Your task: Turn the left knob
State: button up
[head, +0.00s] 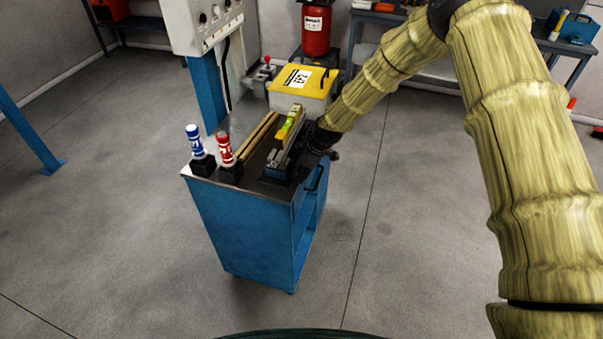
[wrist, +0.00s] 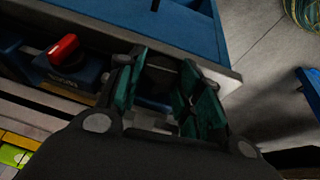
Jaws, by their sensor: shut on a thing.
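In the wrist view, a red knob (wrist: 63,46) sits on a dark mount with a blue body, left of my gripper. My gripper (wrist: 165,98) has green-padded fingers, closed around a dark part (wrist: 160,76) at the edge of the blue cabinet. That part is mostly hidden between the fingers, and I cannot tell its shape or whether it is a knob. In the head view, my gripper (head: 318,142) is at the right side of the cart top, beside the vise-like device (head: 286,146) holding a yellow-green level (head: 290,124). The knobs there are not clear.
The blue cart (head: 245,225) carries a blue bottle (head: 195,140), a red bottle (head: 225,148) and a yellow-topped box (head: 302,82). A white panel with dials (head: 203,22) stands behind. A red cylinder (head: 316,30) is at the back. The floor right of the cart is clear.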

jog(key=g+b, duration=0.2)
jog(key=g+y+b, duration=0.1)
jog(key=b, duration=0.1)
jog(key=shift+w+d+f+m, duration=0.15)
jog(key=shift+w+f+m, duration=0.15)
jog(key=shift+f, duration=0.05)
jog(key=g+b, duration=0.2)
jog(key=b, duration=0.1)
jog(key=shift+w+r+m+y, duration=0.15)
jog(key=shift+m+y, duration=0.15)
jog(key=shift+y, duration=0.1)
jog(key=shift+g, duration=0.3)
jog(key=o, duration=1)
jog(key=shift+r, duration=0.1)
jog(key=shift+o, duration=0.2)
jog(key=shift+r, duration=0.1)
jog(key=v, duration=1.2)
jog(key=shift+d, duration=0.15)
